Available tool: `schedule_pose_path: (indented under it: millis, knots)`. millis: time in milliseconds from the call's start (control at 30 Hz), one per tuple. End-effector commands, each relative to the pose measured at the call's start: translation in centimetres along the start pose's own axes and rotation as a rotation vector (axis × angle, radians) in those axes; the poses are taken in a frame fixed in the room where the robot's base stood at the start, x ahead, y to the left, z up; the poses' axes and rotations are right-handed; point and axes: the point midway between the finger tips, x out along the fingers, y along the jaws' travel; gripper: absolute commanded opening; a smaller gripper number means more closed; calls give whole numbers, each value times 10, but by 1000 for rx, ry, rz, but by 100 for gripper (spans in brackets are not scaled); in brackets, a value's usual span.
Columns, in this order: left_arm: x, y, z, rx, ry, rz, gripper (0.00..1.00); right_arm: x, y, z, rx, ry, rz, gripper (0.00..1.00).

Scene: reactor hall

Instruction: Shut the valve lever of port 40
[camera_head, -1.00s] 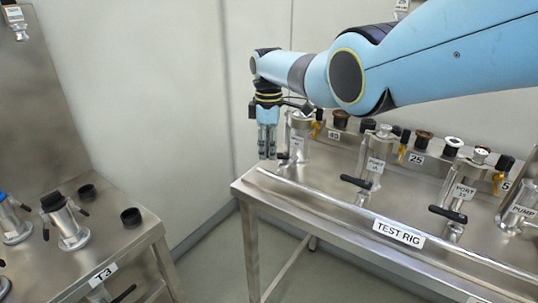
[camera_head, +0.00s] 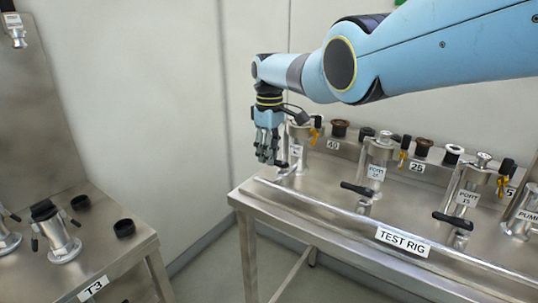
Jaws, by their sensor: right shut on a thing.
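The port 40 fitting (camera_head: 298,140) is a metal post at the far left of the test rig, beside the plate marked 40 (camera_head: 333,145). Its black valve lever (camera_head: 283,164) sits low on the post and is mostly hidden by my right gripper. My right gripper (camera_head: 268,160) points down at the rig's left end, its fingers shut on the lever. Only a short dark part of the lever shows to the right of the fingertips, so its exact angle is hard to tell. My left gripper is not in view.
The test rig bench (camera_head: 330,222) carries more ports to the right, including one with a black lever (camera_head: 358,189) and another lever (camera_head: 452,220). A second metal bench marked T3 (camera_head: 93,288) stands at left. A floor gap separates the benches.

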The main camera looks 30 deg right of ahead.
Motion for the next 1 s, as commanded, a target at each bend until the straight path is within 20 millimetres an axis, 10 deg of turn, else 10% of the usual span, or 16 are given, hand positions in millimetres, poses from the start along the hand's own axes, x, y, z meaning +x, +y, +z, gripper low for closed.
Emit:
schedule_pose_path:
  millis: [300,333,500,1000]
  knots:
    - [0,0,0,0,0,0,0,-2,1,0,4,2,3,0]
    - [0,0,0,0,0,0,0,-2,1,0,4,2,3,21]
    - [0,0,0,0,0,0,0,-1,1,0,3,2,2,40]
    - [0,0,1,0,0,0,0,-22,1,-1,2,4,3,40]
